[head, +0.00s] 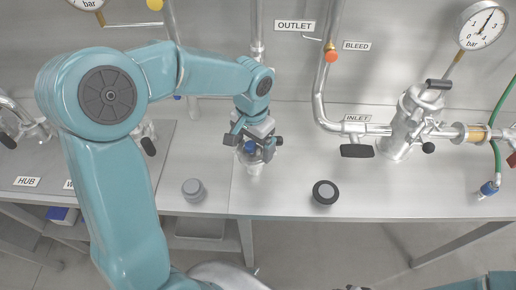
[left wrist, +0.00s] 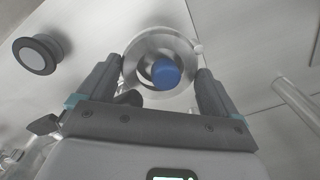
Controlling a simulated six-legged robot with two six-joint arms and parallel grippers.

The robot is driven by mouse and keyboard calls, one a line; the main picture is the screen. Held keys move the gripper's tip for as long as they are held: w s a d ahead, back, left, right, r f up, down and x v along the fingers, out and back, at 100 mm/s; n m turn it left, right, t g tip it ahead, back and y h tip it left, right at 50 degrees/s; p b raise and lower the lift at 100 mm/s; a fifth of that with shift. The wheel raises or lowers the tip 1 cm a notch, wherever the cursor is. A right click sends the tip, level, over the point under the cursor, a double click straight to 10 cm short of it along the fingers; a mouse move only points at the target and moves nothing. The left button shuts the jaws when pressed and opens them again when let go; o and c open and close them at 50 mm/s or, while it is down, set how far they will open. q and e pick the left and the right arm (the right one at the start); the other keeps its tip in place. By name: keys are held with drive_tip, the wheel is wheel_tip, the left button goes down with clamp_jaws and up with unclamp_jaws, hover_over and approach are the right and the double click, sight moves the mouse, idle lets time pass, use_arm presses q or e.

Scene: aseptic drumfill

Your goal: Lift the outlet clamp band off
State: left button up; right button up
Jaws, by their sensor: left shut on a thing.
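My left gripper (head: 252,150) points down under the outlet pipe (head: 257,40), near the OUTLET label (head: 294,25). In the left wrist view, my left gripper (left wrist: 160,78) is shut with its two fingers on opposite sides of a pale metal ring, which looks like the outlet clamp band (left wrist: 143,50). A blue round part (left wrist: 166,73) shows inside the ring. In the head view the fingers mostly hide the band; a pale cylindrical piece (head: 254,169) shows just below them. I cannot tell whether the band touches what is under it.
A grey round cap (head: 194,190) stands on the bench left of the gripper, and a black-rimmed disc (head: 324,193) lies to the right. The inlet pipe (head: 322,100), valve body (head: 408,125) and gauge (head: 482,25) are farther right.

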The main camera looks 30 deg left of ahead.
use_arm(q)
drive_tip(key=shift+r+p, duration=1.65)
drive_tip(key=shift+r, duration=0.7)
